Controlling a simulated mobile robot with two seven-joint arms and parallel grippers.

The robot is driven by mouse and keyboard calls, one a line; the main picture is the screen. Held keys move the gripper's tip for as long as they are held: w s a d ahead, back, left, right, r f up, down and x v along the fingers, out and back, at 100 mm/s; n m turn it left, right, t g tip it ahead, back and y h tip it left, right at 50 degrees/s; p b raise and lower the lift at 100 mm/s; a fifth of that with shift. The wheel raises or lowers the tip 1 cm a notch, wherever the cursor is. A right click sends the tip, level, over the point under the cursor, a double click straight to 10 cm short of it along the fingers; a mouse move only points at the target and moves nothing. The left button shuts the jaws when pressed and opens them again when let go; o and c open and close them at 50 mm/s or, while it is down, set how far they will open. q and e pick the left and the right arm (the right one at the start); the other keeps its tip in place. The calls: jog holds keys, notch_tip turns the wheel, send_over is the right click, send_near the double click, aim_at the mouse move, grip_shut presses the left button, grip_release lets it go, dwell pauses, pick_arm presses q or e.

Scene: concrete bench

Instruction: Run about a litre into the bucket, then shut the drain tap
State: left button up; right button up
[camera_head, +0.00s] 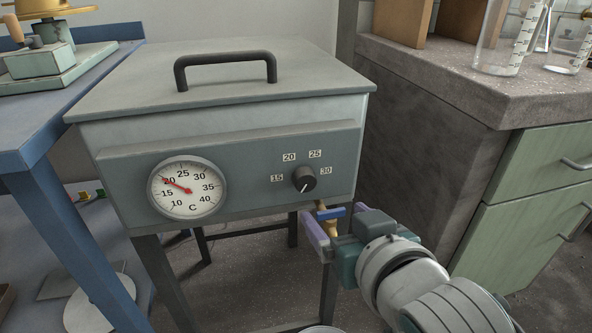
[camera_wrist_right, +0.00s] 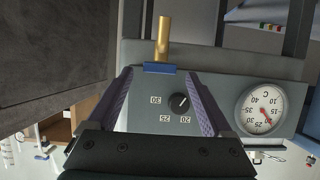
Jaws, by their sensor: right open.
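The drain tap is a brass spout (camera_head: 328,226) with a blue handle (camera_head: 333,213), under the front of a grey lidded tank (camera_head: 225,130). The handle lies crosswise to the spout; no water stream shows. My right gripper (camera_head: 338,222) has its purple fingers apart around the handle. In the right wrist view the blue handle (camera_wrist_right: 160,68) lies between the fingertips (camera_wrist_right: 158,74), and the brass spout (camera_wrist_right: 163,36) sticks out beyond it. Contact cannot be told. A pale curved rim (camera_head: 322,329) at the bottom edge may be the bucket; its inside is hidden. My left gripper is out of view.
The tank front carries a round thermometer (camera_head: 187,188) near 20 and a black knob (camera_head: 304,179). Dark legs hold up the tank. A blue table (camera_head: 60,130) stands left, a concrete bench (camera_head: 430,70) with glassware and green drawers (camera_head: 545,165) right.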

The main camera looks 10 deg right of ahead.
jog(key=shift+w+f, duration=0.1)
jog(key=shift+w, duration=0.25)
jog(key=c, duration=0.4)
grip_shut()
jog(key=shift+r+n+y+p, duration=0.2)
jog(key=shift+n+y+p, duration=0.15)
jog(key=shift+p, duration=0.2)
jog(key=shift+d+r+n+y+p, duration=0.1)
jog(key=shift+d+n+y+p, duration=0.15)
jog(key=shift+n+y+p, duration=0.45)
jog(key=shift+y+p, duration=0.35)
jog(key=shift+w+d+f+n+g+y, duration=0.15)
jog(key=shift+n+g+y, duration=0.1)
jog(key=shift+n+y, duration=0.2)
jog(key=shift+s+f+n+g+y, duration=0.1)
jog(key=shift+n+g+y, duration=0.15)
jog(key=shift+n+y, duration=0.15)
